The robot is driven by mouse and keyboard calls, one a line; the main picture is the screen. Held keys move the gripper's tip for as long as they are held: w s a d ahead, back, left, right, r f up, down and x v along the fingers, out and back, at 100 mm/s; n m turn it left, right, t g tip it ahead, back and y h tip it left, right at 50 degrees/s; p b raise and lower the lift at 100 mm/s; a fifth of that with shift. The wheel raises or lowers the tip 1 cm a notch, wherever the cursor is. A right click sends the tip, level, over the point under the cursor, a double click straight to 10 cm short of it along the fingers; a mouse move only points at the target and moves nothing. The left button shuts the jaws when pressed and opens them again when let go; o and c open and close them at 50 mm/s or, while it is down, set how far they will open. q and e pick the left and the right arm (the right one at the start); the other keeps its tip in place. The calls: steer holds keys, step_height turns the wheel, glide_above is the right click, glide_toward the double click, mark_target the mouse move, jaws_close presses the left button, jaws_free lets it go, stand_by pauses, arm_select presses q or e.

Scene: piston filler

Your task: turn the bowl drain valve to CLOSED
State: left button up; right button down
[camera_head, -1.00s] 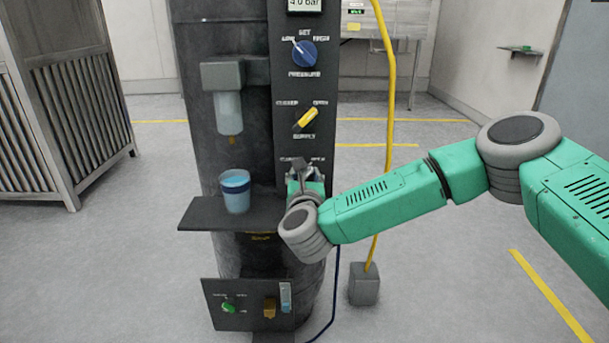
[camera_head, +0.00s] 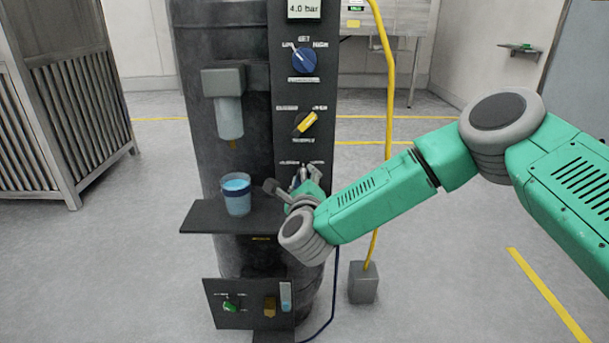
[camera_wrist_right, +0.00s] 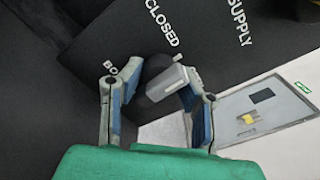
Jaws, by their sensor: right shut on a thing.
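The bowl drain valve sits low on the dark panel of the filler. In the right wrist view its light grey lever (camera_wrist_right: 167,82) lies between my fingers, with a dark round hub behind it. The printed CLOSED label shows above it, and a label starting "BO" is partly covered by a finger. My right gripper (camera_head: 300,190) is shut on this lever; the fingers also show in the right wrist view (camera_wrist_right: 157,105). In the head view my gripper and wrist hide most of the valve, so I cannot tell the lever's exact position. My left gripper is not in view.
The yellow supply knob (camera_head: 305,123) and blue pressure knob (camera_head: 304,60) are above. A yellow hose (camera_head: 390,110) hangs behind my right arm.

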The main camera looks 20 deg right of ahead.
steer(key=n+p, duration=0.2)
steer(key=n, duration=0.4)
steer(key=shift+f+n+p, duration=0.1)
steer(key=shift+n+p, duration=0.2)
steer(key=shift+n, duration=0.6)
steer(key=shift+s+a+f, duration=0.1)
steer(key=c, duration=1.2)
jaws_free()
steer(key=shift+s+a, duration=0.15)
steer(key=shift+s, duration=0.1)
steer(key=v, duration=1.1)
